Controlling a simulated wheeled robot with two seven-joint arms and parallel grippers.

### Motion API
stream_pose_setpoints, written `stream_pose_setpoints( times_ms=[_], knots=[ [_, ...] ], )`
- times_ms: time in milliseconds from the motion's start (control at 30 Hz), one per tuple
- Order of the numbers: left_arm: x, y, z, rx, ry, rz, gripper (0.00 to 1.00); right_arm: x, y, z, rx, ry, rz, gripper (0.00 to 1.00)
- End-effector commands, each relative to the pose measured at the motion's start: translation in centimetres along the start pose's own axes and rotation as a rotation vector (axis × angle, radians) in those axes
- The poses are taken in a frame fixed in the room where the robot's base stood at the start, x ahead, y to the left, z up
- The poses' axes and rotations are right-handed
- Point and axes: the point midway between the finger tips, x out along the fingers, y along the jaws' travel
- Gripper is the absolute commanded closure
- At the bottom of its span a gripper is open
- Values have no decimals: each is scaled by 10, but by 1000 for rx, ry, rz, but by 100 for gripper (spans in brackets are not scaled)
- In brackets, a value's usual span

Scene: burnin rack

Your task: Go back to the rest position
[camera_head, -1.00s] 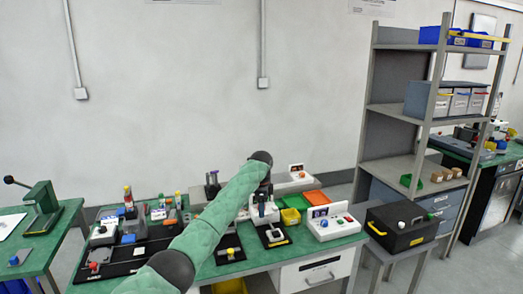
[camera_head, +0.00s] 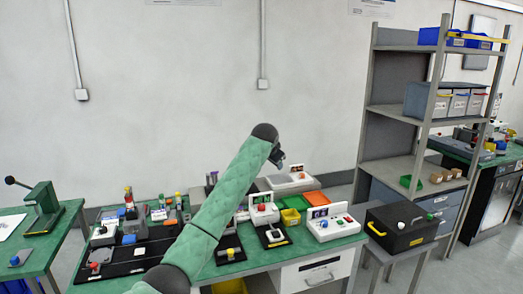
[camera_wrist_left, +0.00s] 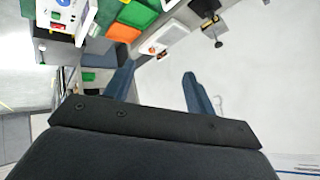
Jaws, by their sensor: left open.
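My left arm rises from the bottom of the head view across the green workbench (camera_head: 335,247). My left gripper (camera_head: 280,160) is small and dark at its upper end, above the back of the bench and in front of the wall. In the left wrist view, my left gripper (camera_wrist_left: 158,70) shows two blue-grey fingers spread apart with nothing between them. My right gripper is not in view.
The bench holds black fixtures (camera_head: 130,258), white button boxes (camera_head: 332,229), a yellow bin (camera_head: 290,217) and an orange tray (camera_head: 316,198). A black case (camera_head: 402,228) stands on a stool to the right. A grey shelf rack (camera_head: 400,112) stands behind it. The wall area above the bench is clear.

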Motion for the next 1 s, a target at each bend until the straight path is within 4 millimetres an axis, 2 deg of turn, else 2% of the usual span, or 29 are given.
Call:
stream_pose_setpoints(
  times_ms=[167,367,667,1000],
  knots=[
    [-3,8,23,-112,74,-25,44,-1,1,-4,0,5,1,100],
    [4,25,74,-237,132,-39,44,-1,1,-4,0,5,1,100],
    [22,60,174,-368,149,-47,44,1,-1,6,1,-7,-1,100],
    [40,112,304,-444,89,-44,44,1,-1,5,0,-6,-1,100]
  ],
)
